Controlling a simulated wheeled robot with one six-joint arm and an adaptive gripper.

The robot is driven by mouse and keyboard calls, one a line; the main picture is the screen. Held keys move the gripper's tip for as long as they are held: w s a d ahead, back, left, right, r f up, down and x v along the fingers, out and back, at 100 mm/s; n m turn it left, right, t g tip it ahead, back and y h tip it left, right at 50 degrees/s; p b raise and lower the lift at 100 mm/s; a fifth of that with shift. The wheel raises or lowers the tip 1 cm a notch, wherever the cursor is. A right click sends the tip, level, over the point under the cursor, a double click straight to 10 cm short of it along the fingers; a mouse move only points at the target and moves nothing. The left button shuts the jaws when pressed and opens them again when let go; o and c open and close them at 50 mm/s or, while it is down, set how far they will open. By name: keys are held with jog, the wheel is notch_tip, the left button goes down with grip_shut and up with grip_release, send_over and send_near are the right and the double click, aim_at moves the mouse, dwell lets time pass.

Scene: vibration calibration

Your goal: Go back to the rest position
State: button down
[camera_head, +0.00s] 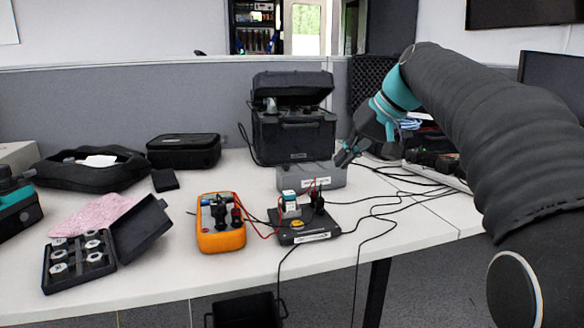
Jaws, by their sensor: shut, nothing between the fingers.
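My gripper (346,155) is at the end of my dark-sleeved arm, which comes in from the right. It is shut with nothing in it. It hangs tilted down and to the left over the table (410,228), to the right of the black calibrator case (293,136) and above the right end of a grey box. The teal wrist joint shows above it. No object touches the fingers as far as I can see.
An orange multimeter (221,238) and a black device (303,232) with red and black leads lie at the front. Cables run to the right across the table. An open weight case (82,262) is at the left. A grey partition (150,95) stands behind.

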jog(key=s+d+f+h, duration=0.2)
jog(key=s+f+h, duration=0.1)
jog(key=s+f, duration=0.8)
jog(key=s+d+f+m+t+h+p, duration=0.1)
jog(key=s+d+f+h, duration=0.1)
jog(key=s+f, duration=0.9)
jog(key=s+d, duration=0.1)
jog(key=s, duration=0.5)
jog(key=shift+s+f+m+h, duration=0.3)
jog(key=shift+s+h, duration=0.05)
jog(key=shift+h, duration=0.05)
